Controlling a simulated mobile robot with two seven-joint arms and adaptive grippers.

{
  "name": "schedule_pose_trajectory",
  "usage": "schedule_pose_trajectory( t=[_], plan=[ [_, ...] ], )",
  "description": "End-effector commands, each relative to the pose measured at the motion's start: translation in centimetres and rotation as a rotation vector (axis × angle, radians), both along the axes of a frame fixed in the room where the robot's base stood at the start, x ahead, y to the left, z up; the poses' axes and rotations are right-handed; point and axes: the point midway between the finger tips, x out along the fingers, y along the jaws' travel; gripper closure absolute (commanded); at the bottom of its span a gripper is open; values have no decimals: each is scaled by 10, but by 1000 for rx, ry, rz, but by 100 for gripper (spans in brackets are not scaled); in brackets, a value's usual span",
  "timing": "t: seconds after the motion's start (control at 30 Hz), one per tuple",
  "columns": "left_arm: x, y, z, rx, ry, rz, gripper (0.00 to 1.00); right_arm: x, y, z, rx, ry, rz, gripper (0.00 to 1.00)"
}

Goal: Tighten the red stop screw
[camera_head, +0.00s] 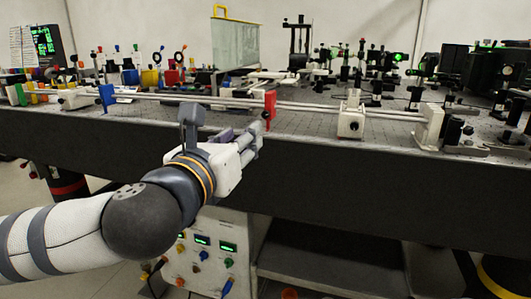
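A red stop (270,104) sits on the twin rails (190,99) along the front of the bench. It is a narrow upright block; its screw is too small to make out. My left gripper (258,128) reaches in from the left, with its fingers just below and left of the red stop. The wrist and gripper body hide most of the fingers, so I cannot tell whether they touch the stop or how far apart they are. My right gripper is not in view.
A blue stop (106,96) and a white carriage (351,120) sit on the same rails. A white end block (430,126) holds the right end. Many optical mounts crowd the bench behind. The dark bench front (350,180) lies below, with a control box (212,262) beneath.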

Motion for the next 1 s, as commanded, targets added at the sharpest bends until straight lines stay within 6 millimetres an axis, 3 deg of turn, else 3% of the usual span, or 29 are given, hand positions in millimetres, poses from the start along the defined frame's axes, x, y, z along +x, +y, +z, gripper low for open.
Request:
schedule_pose_trajectory(
  t=[0.4, 0.5, 0.87, 1.0],
  plan=[
    [88, -29, 4, -4, -2, -1, 66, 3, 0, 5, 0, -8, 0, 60],
    [102, -34, 4, -3, -2, -3, 66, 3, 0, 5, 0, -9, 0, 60],
    [112, -38, 3, -1, -2, -4, 66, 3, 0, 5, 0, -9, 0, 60],
    [112, -38, 2, -1, -2, -4, 94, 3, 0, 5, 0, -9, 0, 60]
  ],
)
